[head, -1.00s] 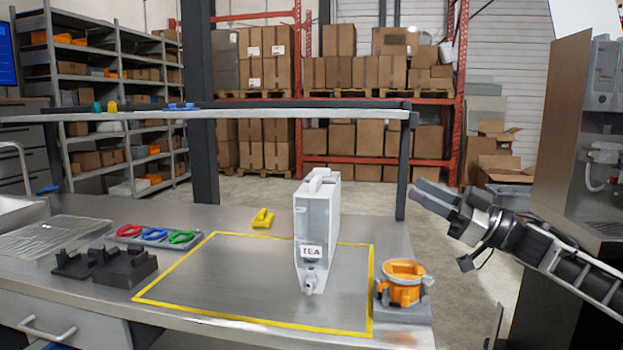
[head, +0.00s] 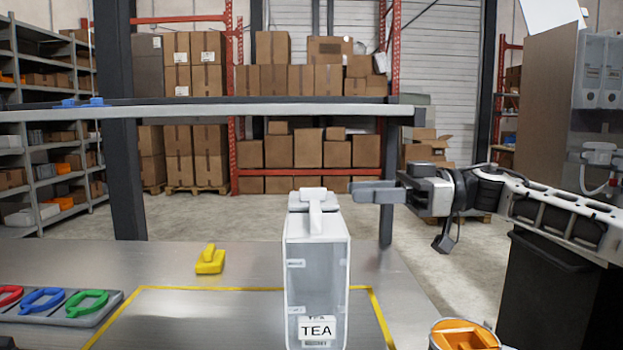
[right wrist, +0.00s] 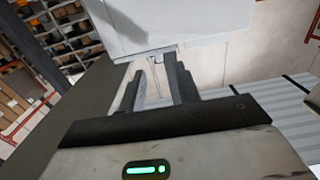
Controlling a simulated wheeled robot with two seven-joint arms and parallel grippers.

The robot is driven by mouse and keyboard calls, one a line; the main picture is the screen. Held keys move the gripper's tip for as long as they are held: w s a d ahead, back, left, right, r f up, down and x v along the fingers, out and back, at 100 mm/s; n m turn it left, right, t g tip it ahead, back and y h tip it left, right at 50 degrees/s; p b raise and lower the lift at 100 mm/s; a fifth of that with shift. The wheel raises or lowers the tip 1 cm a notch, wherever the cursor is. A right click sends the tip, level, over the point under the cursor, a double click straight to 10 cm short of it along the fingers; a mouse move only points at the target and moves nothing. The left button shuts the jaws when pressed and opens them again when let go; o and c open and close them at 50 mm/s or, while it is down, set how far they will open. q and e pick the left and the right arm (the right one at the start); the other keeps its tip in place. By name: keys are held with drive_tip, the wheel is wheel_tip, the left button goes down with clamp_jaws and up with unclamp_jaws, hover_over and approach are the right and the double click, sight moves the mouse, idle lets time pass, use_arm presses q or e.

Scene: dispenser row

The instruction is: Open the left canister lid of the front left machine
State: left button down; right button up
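A tall pale canister (head: 317,265) with a TEA label stands upright on the table inside the yellow outline. Its white lid (head: 300,199) is on top and looks shut, with a raised white strip along the middle. My right gripper (head: 356,191) is level with the lid, just to its right, apart from it in the head view. In the right wrist view its two fingers (right wrist: 157,88) are spread with a gap between them. A white body (right wrist: 165,25), seemingly the canister, lies beyond the fingertips. My left gripper is not in view.
An orange container (head: 463,335) stands at the lower right. A yellow clip-like object (head: 210,260) and a tray with red, blue and green rings (head: 88,300) lie to the left. A shelf bar (head: 200,113) crosses behind. A machine with white canisters (head: 601,72) stands far right.

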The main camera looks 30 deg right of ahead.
sight(313, 191)
drive_tip(key=p+x, duration=0.3)
drive_tip(key=x, duration=0.5)
drive_tip(key=shift+w+a, duration=0.15)
drive_tip(key=shift+w, duration=0.1)
clamp_jaws()
